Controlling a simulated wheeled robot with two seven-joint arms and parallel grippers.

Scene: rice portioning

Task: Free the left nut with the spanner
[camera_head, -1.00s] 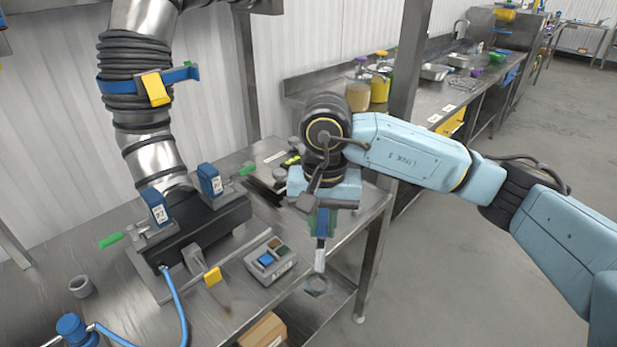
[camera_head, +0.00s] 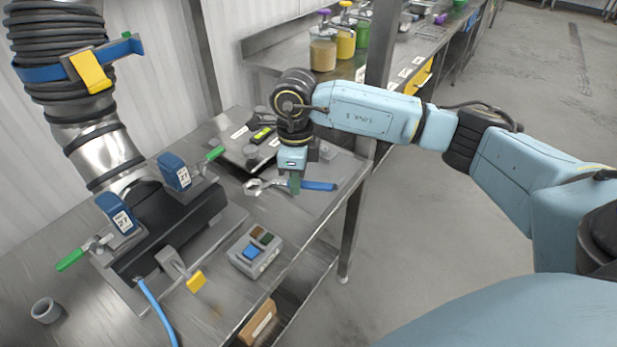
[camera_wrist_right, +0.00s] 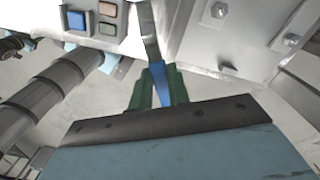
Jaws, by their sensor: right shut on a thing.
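The spanner has a blue handle (camera_head: 320,186) and a grey metal head (camera_head: 252,187). In the head view it lies roughly level across the picture, head to the left, over the back right of the table. My right gripper (camera_head: 294,187) is shut on it near the handle's left end. In the right wrist view the green fingers close on both sides of the blue handle (camera_wrist_right: 160,82). I cannot tell whether the spanner touches the surface. I cannot pick out the left nut in the head view. My left gripper is not in view.
A black block with two blue-topped clamps (camera_head: 118,213) stands at the left under a ribbed hose (camera_head: 65,90). A button box (camera_head: 256,252) sits near the table's front edge. A grey ring (camera_head: 45,310) lies far left. The wrist view shows bolt heads (camera_wrist_right: 292,40) on a plate.

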